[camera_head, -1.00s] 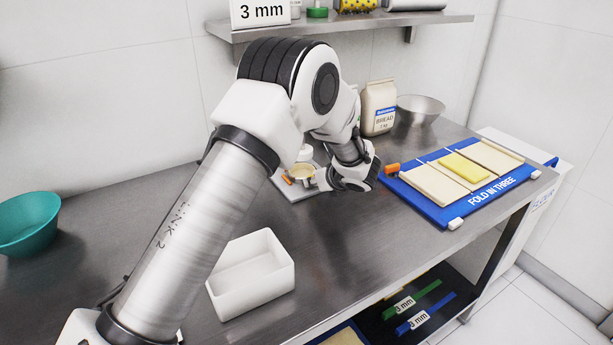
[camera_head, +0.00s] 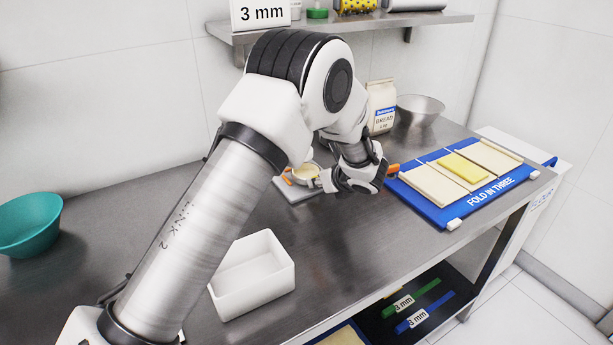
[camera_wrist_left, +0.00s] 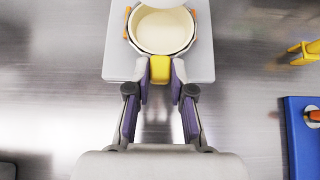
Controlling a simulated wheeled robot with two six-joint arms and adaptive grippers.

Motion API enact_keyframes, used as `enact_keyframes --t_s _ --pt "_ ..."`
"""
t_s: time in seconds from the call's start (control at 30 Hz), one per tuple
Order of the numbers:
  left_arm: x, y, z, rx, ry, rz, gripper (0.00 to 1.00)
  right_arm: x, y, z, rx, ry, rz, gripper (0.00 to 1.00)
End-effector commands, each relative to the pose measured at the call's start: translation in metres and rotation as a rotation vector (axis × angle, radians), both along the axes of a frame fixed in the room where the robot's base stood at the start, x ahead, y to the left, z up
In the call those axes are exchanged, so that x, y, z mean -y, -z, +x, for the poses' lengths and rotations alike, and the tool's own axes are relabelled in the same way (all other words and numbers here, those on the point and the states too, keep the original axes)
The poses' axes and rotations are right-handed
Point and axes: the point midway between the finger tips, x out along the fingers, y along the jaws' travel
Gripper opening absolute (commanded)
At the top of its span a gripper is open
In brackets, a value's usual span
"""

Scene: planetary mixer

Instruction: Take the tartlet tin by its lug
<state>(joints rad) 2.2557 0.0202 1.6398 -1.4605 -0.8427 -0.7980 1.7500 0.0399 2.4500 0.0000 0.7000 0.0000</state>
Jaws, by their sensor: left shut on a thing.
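The tartlet tin (camera_head: 302,174) is round, with a pale cream inside. It sits on a small grey board (camera_head: 294,195) on the steel counter. In the left wrist view the tin (camera_wrist_left: 162,32) is at the top, with its yellow lug (camera_wrist_left: 160,68) pointing toward me. My left gripper (camera_head: 320,181) reaches in from the right of the tin. In the wrist view its fingertips (camera_wrist_left: 160,82) are on either side of the lug, shut on it. Orange pieces show beside the tin's rim. My right gripper is not in view.
A white bin (camera_head: 252,278) stands nearer on the counter. A blue board (camera_head: 447,217) marked FOLD IN THREE lies to the right. A teal bowl (camera_head: 28,225) is at the left.

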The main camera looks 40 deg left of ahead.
Motion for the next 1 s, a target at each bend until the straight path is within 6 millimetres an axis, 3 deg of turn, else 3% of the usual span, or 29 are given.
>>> enact_keyframes --t_s 0.47,0.8,1.0 --pt "0.011 -0.001 -0.004 0.001 0.001 0.001 0.0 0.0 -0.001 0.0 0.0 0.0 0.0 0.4" --pt "0.035 -0.001 -0.014 0.0 0.001 0.001 0.0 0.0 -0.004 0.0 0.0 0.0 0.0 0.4" --pt "0.037 0.0 -0.015 0.001 -0.001 0.0 0.0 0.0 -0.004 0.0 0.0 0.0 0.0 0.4"
